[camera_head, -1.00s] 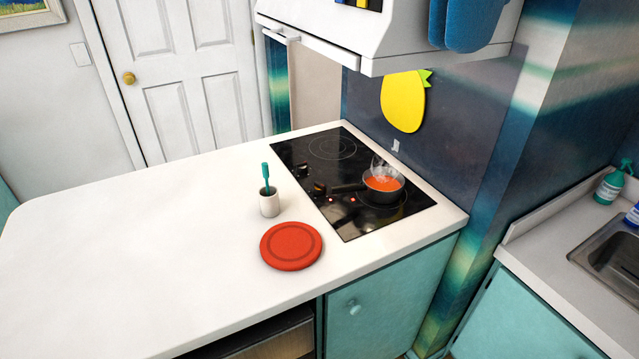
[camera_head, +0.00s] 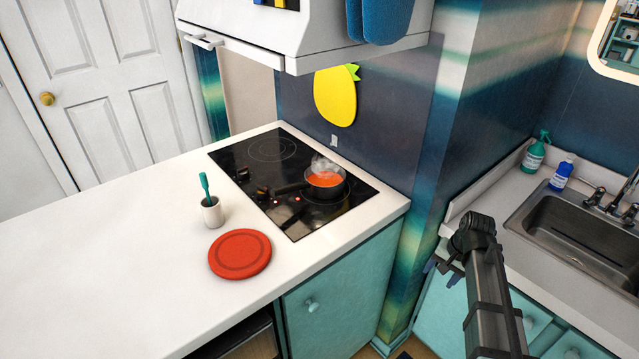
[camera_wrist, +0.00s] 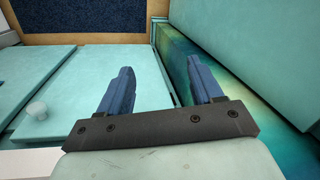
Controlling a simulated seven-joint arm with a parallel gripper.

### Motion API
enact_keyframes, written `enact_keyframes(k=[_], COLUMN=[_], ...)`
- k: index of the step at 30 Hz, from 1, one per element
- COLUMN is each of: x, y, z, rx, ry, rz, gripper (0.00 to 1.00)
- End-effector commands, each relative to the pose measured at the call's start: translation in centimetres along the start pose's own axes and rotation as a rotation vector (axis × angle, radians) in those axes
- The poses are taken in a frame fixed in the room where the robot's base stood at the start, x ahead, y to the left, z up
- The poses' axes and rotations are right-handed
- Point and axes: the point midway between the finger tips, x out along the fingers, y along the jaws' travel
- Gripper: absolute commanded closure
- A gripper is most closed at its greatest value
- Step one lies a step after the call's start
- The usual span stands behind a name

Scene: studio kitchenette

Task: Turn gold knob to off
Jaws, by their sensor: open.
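The black cooktop (camera_head: 239,155) is set in the white counter, with small control knobs along its near-left side. One knob (camera_head: 262,191) lies by the pot's handle and another knob (camera_head: 243,174) sits farther left; both look dark and small, so I cannot tell which is gold or how they are turned. Red lights glow near the knobs. A pot of steaming orange soup (camera_head: 325,181) stands on the cooktop. My gripper (camera_wrist: 160,68) is open and empty in the wrist view, near teal cabinet fronts. In the head view my arm is at lower right, well apart from the cooktop.
A red round plate (camera_head: 240,254) and a white cup with a teal utensil (camera_head: 212,212) stand left of the cooktop. A white range hood (camera_head: 300,35) hangs above. A sink (camera_head: 560,215) with bottles is at right. The counter's left is clear.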

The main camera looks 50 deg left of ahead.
Motion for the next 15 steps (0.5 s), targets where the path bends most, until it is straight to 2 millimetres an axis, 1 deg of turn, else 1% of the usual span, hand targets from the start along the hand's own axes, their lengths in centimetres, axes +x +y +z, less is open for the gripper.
enact_keyframes(k=[1,6,9,14,15], x=[-1.6,-6.8,-9.8,-14.1,-15.1], y=[-2.1,-8.4,-11.8,-16.6,-17.9], z=[-0.6,-0.9,-0.7,0.1,0.3], rx=[-0.015,-0.055,-0.079,-0.112,-0.12], ry=[0.015,0.052,0.071,0.095,0.099], rz=[-0.012,-0.053,-0.077,-0.111,-0.118], gripper=[0.35,0.35,0.35,0.35,0.35])
